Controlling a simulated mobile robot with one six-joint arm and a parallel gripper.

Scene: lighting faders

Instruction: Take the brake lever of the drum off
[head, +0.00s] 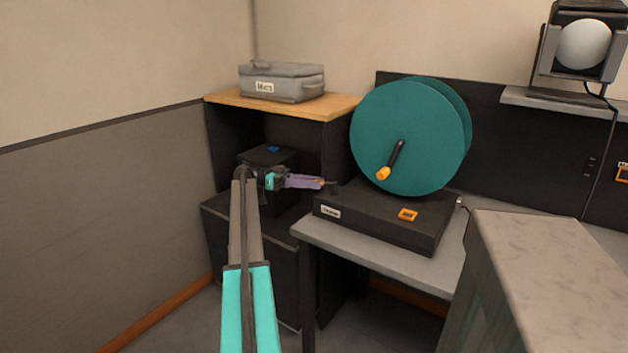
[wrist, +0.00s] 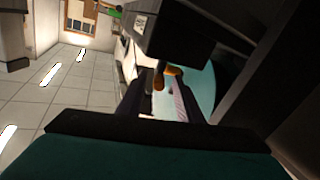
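The teal drum (head: 408,135) stands on a black base (head: 385,215), with an orange-handled crank (head: 392,160) on its face. A short dark lever (head: 333,187) with an orange tip, apparently the brake lever, sticks out at the base's left end. My gripper (head: 316,183) reaches in from the left, its purple fingers at that orange tip. In the wrist view the orange tip (wrist: 174,71) is just beyond the fingertips, roughly in line with the gap between them. The fingers (wrist: 160,90) are apart. I cannot tell whether either touches the lever.
A grey case (head: 282,82) lies on the wooden shelf top (head: 225,97) behind my arm. The grey desk (head: 350,246) carries the drum's base. A lamp (head: 583,45) stands on a shelf at right. A pale block-like surface (head: 560,260) fills the lower right.

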